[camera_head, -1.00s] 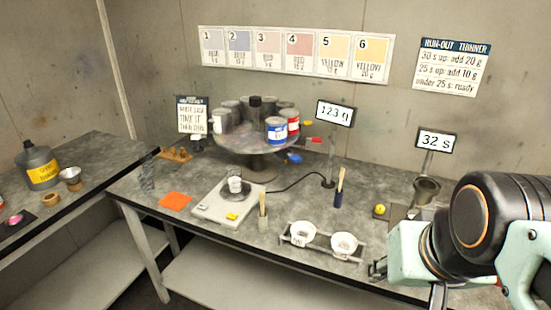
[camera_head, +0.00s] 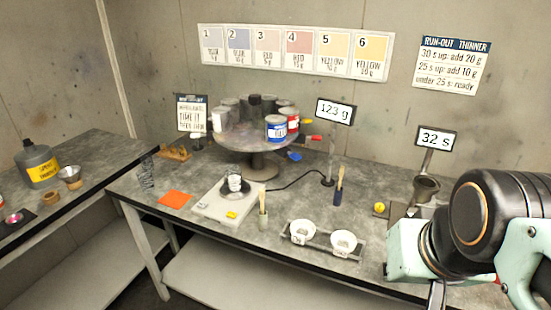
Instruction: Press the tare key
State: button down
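The scale (camera_head: 212,209) is a flat pale box on the bench, left of centre. It bears a small cup (camera_head: 235,184) on its dark round pan. A yellow key (camera_head: 231,214) sits at its front right, and a small pale mark shows at its front left. I cannot read which key is tare. A cable runs from the scale to a raised display (camera_head: 335,112) reading 123 g. My arm is at the lower right, well away from the scale.
A brush in a holder (camera_head: 263,222) stands close to the scale's right front. An orange cloth (camera_head: 174,199) lies left of it. A turntable of cans (camera_head: 256,143) stands behind. Two white cups (camera_head: 302,231) sit in a rack between scale and arm. A second display (camera_head: 436,139) reads 32 s.

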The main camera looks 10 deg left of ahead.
aim_at(230, 215)
jog(key=i+j+z, duration=0.25)
jog(key=j, duration=1.1)
jog(key=j+z, duration=0.25)
jog(key=j, duration=1.1)
jog(key=l+u, duration=0.15)
jog(key=k+j+z, duration=0.3)
jog(key=i+l+u, duration=0.15)
jog(key=i+j, duration=0.05)
